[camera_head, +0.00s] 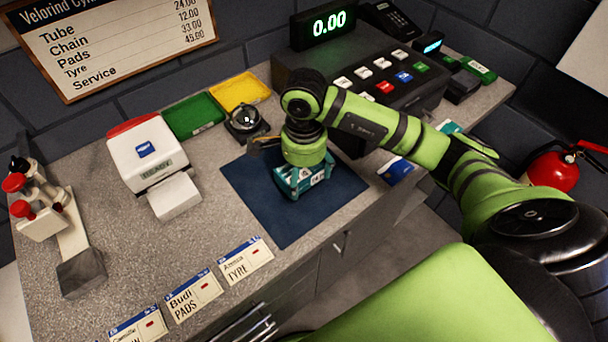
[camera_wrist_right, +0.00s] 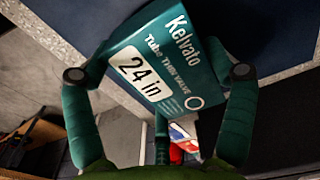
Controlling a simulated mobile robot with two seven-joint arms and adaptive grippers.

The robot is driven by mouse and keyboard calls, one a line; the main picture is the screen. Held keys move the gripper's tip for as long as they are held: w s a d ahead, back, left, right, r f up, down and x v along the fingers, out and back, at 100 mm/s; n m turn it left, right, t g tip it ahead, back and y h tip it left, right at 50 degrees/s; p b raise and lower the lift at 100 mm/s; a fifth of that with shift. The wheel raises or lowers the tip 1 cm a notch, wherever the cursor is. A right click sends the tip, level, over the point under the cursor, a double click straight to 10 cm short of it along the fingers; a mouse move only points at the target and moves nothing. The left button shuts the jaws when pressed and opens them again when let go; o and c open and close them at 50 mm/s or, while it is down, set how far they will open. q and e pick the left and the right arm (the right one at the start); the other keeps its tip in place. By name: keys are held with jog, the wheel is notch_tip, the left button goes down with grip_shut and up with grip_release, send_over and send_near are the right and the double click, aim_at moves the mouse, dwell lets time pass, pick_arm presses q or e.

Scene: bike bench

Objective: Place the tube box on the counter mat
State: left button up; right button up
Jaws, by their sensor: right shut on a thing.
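The tube box (camera_head: 318,178) is teal with a white label. In the right wrist view the tube box (camera_wrist_right: 150,60) reads "Kelvato", "Tube" and "24 in". My right gripper (camera_head: 302,174) points down and is shut on the box, with one finger on each side in the wrist view. The box is over the dark blue counter mat (camera_head: 250,190), near its middle. I cannot tell whether its underside touches the mat. My left gripper is not in view.
A cash register (camera_head: 345,75) stands behind the mat. A white printer (camera_head: 145,155), a green tray (camera_head: 193,115) and a yellow tray (camera_head: 240,92) are to the left. Cards (camera_head: 246,260) line the front edge. A blue-and-white item (camera_head: 396,171) lies right of the mat.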

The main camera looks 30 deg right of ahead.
aim_at(304, 171)
jog(key=shift+f+p, duration=0.3)
jog(key=shift+f, duration=0.75)
jog(key=shift+f+b, duration=0.25)
jog(key=shift+b, duration=0.15)
jog(key=o, duration=1.1)
jog(key=shift+r, duration=0.1)
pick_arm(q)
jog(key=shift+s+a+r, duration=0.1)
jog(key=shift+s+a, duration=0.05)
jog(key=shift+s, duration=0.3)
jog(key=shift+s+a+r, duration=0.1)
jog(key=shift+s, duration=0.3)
pick_arm(e)
jog(key=shift+r+p, duration=0.15)
jog(key=shift+p, duration=0.15)
notch_tip(304, 171, up, 5)
jog(key=shift+w+r+b, duration=0.1)
jog(key=shift+r+b, duration=0.1)
jog(key=shift+b, duration=0.9)
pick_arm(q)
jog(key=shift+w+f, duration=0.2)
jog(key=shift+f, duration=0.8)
pick_arm(e)
notch_tip(304, 171, up, 7)
jog(key=shift+f, duration=0.2)
